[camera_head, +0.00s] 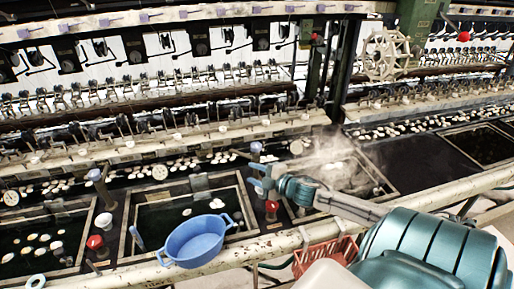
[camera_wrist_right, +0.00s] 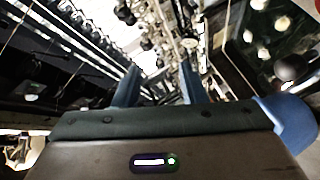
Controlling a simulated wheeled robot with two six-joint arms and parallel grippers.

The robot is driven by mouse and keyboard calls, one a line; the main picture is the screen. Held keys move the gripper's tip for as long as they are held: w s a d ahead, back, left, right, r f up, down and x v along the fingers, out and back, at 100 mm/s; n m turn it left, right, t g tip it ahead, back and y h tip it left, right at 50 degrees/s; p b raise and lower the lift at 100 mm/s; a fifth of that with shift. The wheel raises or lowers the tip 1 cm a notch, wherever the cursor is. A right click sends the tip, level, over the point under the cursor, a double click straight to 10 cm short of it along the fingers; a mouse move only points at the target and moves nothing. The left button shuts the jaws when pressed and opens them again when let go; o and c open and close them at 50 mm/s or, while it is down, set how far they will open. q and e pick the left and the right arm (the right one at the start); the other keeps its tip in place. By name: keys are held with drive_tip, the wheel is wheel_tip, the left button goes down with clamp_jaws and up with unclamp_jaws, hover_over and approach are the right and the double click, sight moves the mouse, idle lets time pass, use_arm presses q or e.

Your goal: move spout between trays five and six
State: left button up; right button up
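A spout with a blue-grey knob (camera_head: 256,149) stands at the back rail between the basin with the blue tub in front and the steaming basin. My right gripper (camera_head: 259,178) is just below and in front of it in the head view, its arm coming in from the lower right. In the right wrist view its two blue fingers (camera_wrist_right: 158,88) are spread, with no object clearly held between them. I cannot tell whether they touch the spout. A similar spout (camera_head: 98,180) stands farther left. My left gripper is not in view.
A blue tub (camera_head: 195,240) sits at the front rail (camera_head: 145,273). A red-topped knob (camera_head: 271,206) is close under my gripper, and another (camera_head: 95,242) is farther left. A red basket (camera_head: 325,255) hangs below the rail. Steam (camera_head: 330,150) blurs the basin at right.

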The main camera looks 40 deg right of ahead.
drive_tip(key=s+a+f+m+g+h, duration=0.3)
drive_tip(key=s+a+f+m+h, duration=0.1)
drive_tip(key=s+a+f+m, duration=0.2)
drive_tip(key=s+a+m, duration=0.1)
drive_tip(key=s+a, duration=0.1)
drive_tip(key=shift+s+f+g, duration=0.4)
drive_tip(key=shift+c, duration=0.2)
